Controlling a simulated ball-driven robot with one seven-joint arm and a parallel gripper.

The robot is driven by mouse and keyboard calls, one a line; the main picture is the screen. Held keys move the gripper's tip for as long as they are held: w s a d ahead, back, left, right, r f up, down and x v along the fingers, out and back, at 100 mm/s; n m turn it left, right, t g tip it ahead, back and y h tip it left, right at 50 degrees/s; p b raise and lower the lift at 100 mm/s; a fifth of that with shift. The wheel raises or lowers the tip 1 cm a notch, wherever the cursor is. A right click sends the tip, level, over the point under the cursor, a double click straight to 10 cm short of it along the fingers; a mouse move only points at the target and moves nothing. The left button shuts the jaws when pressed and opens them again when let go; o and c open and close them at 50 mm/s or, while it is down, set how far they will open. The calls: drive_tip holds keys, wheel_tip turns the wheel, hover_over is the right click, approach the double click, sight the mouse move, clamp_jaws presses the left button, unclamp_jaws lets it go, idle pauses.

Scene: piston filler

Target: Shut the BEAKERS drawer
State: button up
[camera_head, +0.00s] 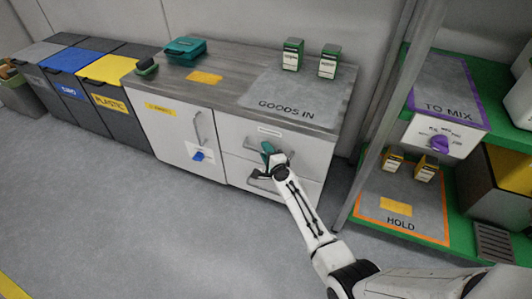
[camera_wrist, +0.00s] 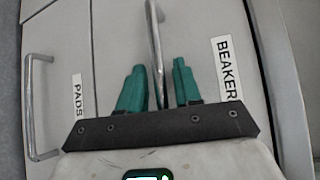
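The BEAKERS drawer (camera_wrist: 205,25) fills the middle of the wrist view, with its BEAKERS label (camera_wrist: 228,68) on the right, partly cut off by my gripper. In the head view it is the upper white drawer front (camera_head: 305,147) under the counter. Its metal bar handle (camera_wrist: 154,40) runs between the two green fingers of my gripper (camera_wrist: 159,85), with a visible gap on each side. My gripper is open and also shows in the head view (camera_head: 268,151), at the drawer front. I cannot tell how far the drawer stands open.
The PADS drawer (camera_wrist: 60,60) with its own handle (camera_wrist: 30,105) lies beside it. A white cabinet door (camera_head: 175,140) is to the left, then several bins. The grey counter (camera_head: 225,88) is above. A shelf rack (camera_head: 375,130) stands close on the right. Floor in front is clear.

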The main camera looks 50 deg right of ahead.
drive_tip(key=shift+r, duration=0.15)
drive_tip(key=p+v, duration=0.3)
drive_tip(key=v, duration=0.7)
drive_tip(key=shift+s+a+p, duration=0.2)
drive_tip(key=shift+s+p, duration=0.1)
drive_tip(key=shift+p, duration=0.1)
drive_tip(key=s+a+n+g+y, duration=0.25)
drive_tip(key=a+n+y, duration=0.25)
drive_tip(key=a+n, duration=0.3)
drive_tip(key=s+a+n+g+y, duration=0.2)
drive_tip(key=s+a+n+y, duration=0.15)
drive_tip(key=a+n, duration=0.5)
drive_tip(key=s+a+r+n+g+h, duration=0.1)
drive_tip(key=s+r+n+g, duration=0.3)
drive_tip(key=s, duration=0.6)
drive_tip(key=s+r+n+g+h, duration=0.1)
drive_tip(key=s+n+g, duration=0.35)
drive_tip(key=s, duration=0.55)
wheel_tip(320, 180, up, 22)
drive_tip(key=g+p, duration=0.1)
drive_tip(key=p, duration=2)
drive_tip(key=shift+s+m, duration=0.15)
drive_tip(key=shift+m, duration=0.25)
drive_tip(key=shift+d+f, duration=0.1)
